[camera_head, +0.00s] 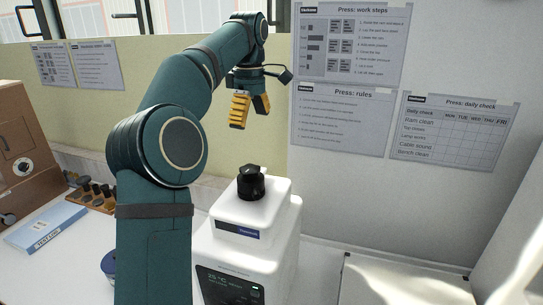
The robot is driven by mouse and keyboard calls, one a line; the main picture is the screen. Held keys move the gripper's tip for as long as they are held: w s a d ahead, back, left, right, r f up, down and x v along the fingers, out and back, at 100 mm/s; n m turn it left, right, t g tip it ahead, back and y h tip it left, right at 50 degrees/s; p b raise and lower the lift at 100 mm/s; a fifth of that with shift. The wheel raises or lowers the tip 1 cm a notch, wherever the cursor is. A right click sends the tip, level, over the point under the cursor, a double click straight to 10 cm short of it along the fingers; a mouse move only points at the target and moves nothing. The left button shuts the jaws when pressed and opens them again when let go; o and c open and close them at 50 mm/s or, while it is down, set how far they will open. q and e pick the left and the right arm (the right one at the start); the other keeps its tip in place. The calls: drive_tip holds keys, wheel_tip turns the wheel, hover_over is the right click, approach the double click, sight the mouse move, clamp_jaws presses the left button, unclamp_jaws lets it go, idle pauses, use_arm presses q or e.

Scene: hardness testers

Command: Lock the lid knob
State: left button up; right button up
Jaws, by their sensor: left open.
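A black lid knob (251,184) stands upright on top of a white machine (252,231) with a small display on its front. My left gripper (250,111), with yellow fingers, is open and empty. It hangs in the air above and behind the knob in the picture, apart from it. My left arm covers the left part of the machine. The knob's markings are too small to read, so I cannot tell its turn position. My right gripper is not in view.
A brown cabinet (27,150) with a dial stands at the far left. A blue box (45,228) and small dark-topped items (96,194) lie on the bench beside it. Printed sheets (345,118) hang on the back wall. A pale flat-topped unit (400,282) is at lower right.

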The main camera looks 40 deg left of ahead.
sight(252, 169)
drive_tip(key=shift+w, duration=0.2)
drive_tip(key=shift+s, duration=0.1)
use_arm(q)
drive_tip(key=f+b, duration=0.1)
drive_tip(key=f, duration=0.3)
drive_tip(key=f+b, duration=0.2)
drive_tip(key=f, duration=0.2)
drive_tip(key=f+b, duration=0.1)
drive_tip(key=f, duration=0.3)
drive_tip(key=shift+s+f+b, duration=0.25)
drive_tip(key=shift+b, duration=0.1)
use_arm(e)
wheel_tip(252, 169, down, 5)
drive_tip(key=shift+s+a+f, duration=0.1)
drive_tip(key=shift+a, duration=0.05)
use_arm(q)
drive_tip(key=shift+f, duration=0.45)
drive_tip(key=c, duration=1.2)
